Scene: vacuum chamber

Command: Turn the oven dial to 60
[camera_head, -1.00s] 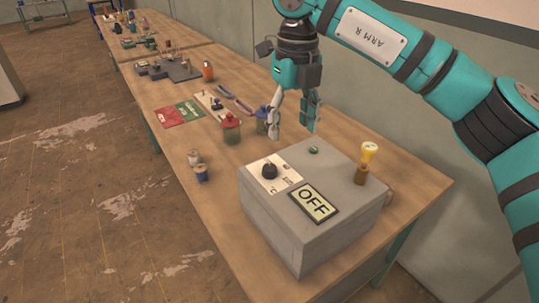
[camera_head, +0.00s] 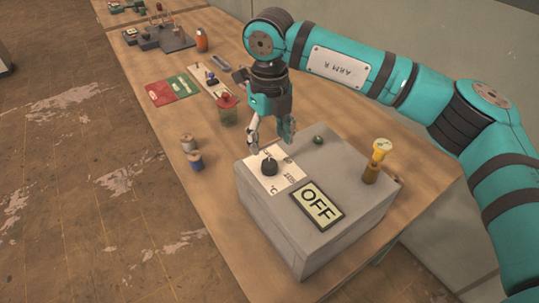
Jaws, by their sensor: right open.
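The grey oven box (camera_head: 270,221) sits on the wooden workbench. Its black dial (camera_head: 269,167) stands on a white scale plate (camera_head: 285,176) on the top face. The dial's setting is too small to read. A display panel (camera_head: 317,205) beside the plate reads OFF. My right gripper (camera_head: 271,148) is open, pointing down just above and behind the dial, with its fingers apart and nothing between them. I cannot tell whether a fingertip touches the box. My left gripper is not in view.
A green button (camera_head: 319,140) and a yellow-topped brass fitting (camera_head: 379,158) stand on the box. Spools (camera_head: 195,160), a red-lidded jar (camera_head: 227,110) and red and green cards (camera_head: 172,88) lie to the left. The wall is close behind the bench.

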